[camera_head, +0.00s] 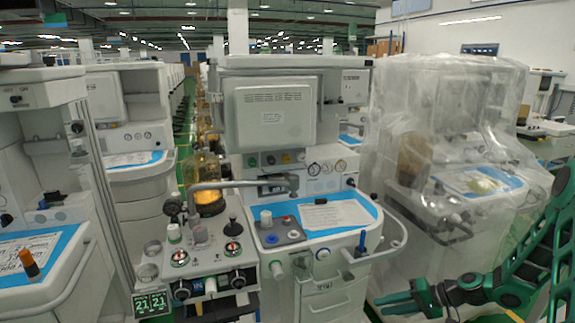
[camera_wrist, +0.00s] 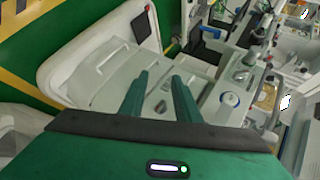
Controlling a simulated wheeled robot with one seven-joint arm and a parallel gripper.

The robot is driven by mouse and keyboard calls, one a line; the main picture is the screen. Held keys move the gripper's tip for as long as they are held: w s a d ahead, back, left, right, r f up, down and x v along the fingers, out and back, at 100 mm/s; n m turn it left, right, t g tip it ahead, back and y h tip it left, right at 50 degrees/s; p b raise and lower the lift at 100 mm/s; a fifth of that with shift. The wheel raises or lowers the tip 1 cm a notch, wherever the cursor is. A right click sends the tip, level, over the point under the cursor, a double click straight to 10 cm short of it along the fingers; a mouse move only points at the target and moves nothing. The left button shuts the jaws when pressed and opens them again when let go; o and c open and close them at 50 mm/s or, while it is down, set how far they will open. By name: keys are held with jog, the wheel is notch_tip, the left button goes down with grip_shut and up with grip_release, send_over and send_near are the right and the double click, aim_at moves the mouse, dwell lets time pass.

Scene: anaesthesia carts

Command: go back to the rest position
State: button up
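My gripper (camera_head: 388,303) is at the lower right of the head view, in front of the middle anaesthesia cart (camera_head: 325,290), with its fingers pointing left. The green arm comes in from the right edge. In the wrist view my gripper (camera_wrist: 160,76) has its two green fingers apart with nothing between them. Beyond the fingers lies a pale grey cart part (camera_wrist: 105,75), seen tilted. I cannot tell the exact distance between the fingers and the cart.
A plastic-covered cart (camera_head: 450,130) stands at right, close to my arm. Another cart (camera_head: 45,200) stands at left. The middle cart has a blue-topped tray (camera_head: 350,212) and a curved side handle (camera_head: 396,235). The wrist view shows green floor (camera_wrist: 60,20) with yellow lines.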

jog(key=s+d+r+m+g+h, duration=0.15)
jog(key=s+d+r+h, duration=0.35)
jog(key=s+r, duration=0.8)
jog(key=s+d+r+g+h, duration=0.3)
jog(key=s+d+r+h, duration=0.2)
jog(key=s+r, duration=0.75)
jog(key=s+r+m, duration=0.2)
jog(key=s, duration=0.7)
jog(key=shift+s+a+r, duration=0.2)
jog(key=shift+s+r, duration=0.15)
jog(key=shift+s, duration=0.05)
jog(key=shift+w+f, duration=0.25)
jog(key=shift+w, duration=0.4)
